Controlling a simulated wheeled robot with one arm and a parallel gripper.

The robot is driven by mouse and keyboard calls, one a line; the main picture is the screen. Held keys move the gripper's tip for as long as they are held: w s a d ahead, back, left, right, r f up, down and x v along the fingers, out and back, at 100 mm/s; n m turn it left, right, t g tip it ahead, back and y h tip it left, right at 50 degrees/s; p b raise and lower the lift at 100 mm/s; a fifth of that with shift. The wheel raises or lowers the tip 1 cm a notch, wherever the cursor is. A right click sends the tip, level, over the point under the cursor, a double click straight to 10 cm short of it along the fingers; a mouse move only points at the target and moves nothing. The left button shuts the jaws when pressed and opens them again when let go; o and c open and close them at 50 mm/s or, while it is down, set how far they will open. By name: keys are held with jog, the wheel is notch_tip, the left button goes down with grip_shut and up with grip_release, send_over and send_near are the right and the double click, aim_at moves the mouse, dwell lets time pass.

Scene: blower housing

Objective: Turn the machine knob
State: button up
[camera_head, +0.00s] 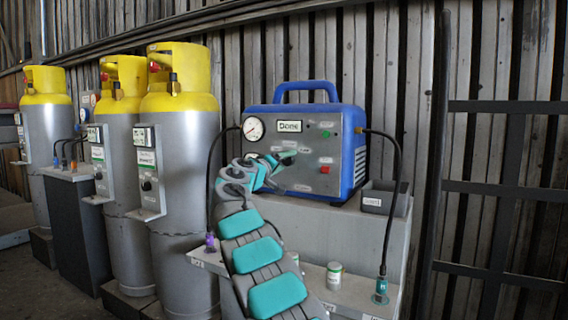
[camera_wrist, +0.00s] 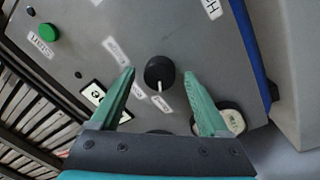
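The machine is a blue box (camera_head: 352,135) with a grey front panel (camera_head: 322,148) and a round gauge (camera_head: 253,128). Its black knob (camera_wrist: 159,72) shows in the wrist view, with a white pointer mark toward the bottom of the picture. My gripper (camera_wrist: 158,74) is open, with one teal finger on each side of the knob in that view. I see gaps on both sides; I cannot tell whether the tips reach past the knob's face.
A green button (camera_wrist: 49,32) and labels sit on the panel around the knob. A red button (camera_head: 325,169) is on the panel's lower right. A small grey bin (camera_head: 386,197) and a hose stand right of the machine. Yellow-topped gas cylinders (camera_head: 180,180) stand to the left.

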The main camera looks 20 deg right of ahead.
jog(key=b+v, duration=0.2)
jog(key=v, duration=0.5)
jog(key=shift+s+a, duration=0.2)
jog(key=shift+a, duration=0.15)
dwell(0.5)
jog(key=shift+s+f, duration=0.1)
jog(key=s+d+f+m+g+y+p, duration=0.1)
jog(key=s+f+g+y, duration=0.15)
jog(key=s+f, duration=0.45)
jog(key=s+d+f+g+y, duration=0.1)
jog(key=s+d+f+g, duration=0.2)
jog(key=s, duration=0.8)
jog(key=s+f+m+g+y+p, duration=0.1)
jog(key=s+f+g+y, duration=0.1)
jog(key=s+f, duration=0.55)
jog(key=s+a+f+n+g+y, duration=0.1)
jog(key=s+a+f+y, duration=0.2)
jog(key=s+a+f, duration=0.3)
jog(key=s+a+f+n+g+y, duration=0.1)
jog(key=s+a+f, duration=0.5)
jog(key=s, duration=1.1)
jog(key=s+a+f+g+y+p, duration=0.1)
jog(key=s+a+f+g+y, duration=0.2)
jog(key=s+a, duration=0.6)
notch_tip(320, 180, down, 3)
jog(key=s+y, duration=0.2)
jog(key=shift+s+a+n, duration=0.4)
jog(key=shift+f+y, duration=0.1)
jog(key=shift+y, duration=0.15)
